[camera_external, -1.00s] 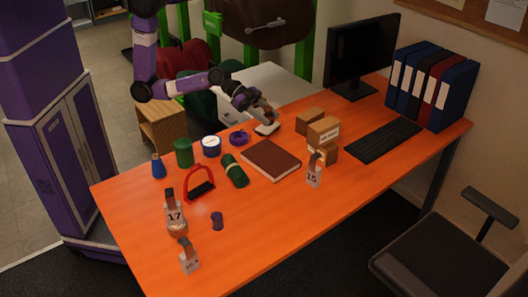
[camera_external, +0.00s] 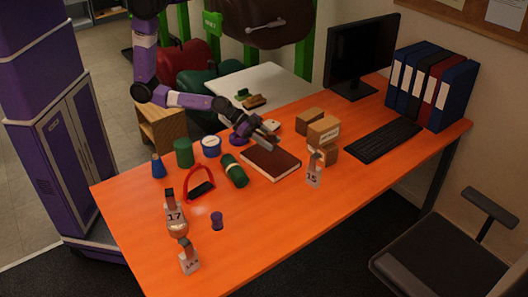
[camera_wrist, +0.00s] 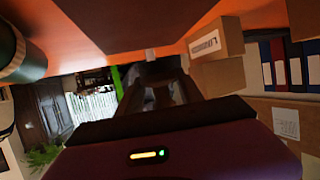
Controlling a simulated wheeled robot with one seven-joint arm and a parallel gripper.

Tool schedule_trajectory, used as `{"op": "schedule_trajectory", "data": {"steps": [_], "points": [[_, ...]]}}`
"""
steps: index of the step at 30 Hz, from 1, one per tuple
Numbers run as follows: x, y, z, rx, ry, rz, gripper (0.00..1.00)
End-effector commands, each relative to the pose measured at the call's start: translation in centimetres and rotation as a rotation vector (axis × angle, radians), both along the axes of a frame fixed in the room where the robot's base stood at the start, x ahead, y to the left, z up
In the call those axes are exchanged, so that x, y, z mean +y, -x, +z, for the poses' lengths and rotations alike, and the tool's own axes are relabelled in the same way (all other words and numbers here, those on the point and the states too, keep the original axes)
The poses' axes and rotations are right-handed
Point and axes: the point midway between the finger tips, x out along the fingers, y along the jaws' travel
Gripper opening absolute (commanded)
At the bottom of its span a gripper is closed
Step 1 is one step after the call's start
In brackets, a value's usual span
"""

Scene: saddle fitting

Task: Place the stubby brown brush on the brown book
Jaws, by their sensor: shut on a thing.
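The brown book (camera_external: 271,160) lies flat on the orange desk, left of the cardboard boxes. Its dark cover also shows at the upper left of the wrist view (camera_wrist: 82,22). My gripper (camera_external: 269,137) is low over the book's far edge. It is shut on a small brownish thing that I take for the stubby brown brush; fingers and arm largely hide it. I cannot tell whether it touches the book. In the wrist view the fingertips and the held thing are not clear.
A dark green roll (camera_external: 234,171), a purple tape ring (camera_external: 238,139) and a small white-topped thing (camera_external: 272,125) are close to the book. Boxes (camera_external: 323,131) stand to its right. A brown item (camera_external: 254,102) lies on the white side table (camera_external: 285,88).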

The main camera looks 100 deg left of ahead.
Motion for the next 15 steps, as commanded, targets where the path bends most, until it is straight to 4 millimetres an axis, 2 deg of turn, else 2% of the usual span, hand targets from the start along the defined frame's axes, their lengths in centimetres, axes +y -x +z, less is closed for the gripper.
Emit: {"op": "schedule_trajectory", "data": {"steps": [5, 10, 15], "points": [[0.0, 0.0, -1.4, 0.001, 0.0, 0.0, 0.03], [-0.1, 0.0, -3.8, 0.002, 0.0, -0.002, 0.03], [0.0, 0.0, -4.4, 0.0, -0.001, 0.001, 0.03]]}}
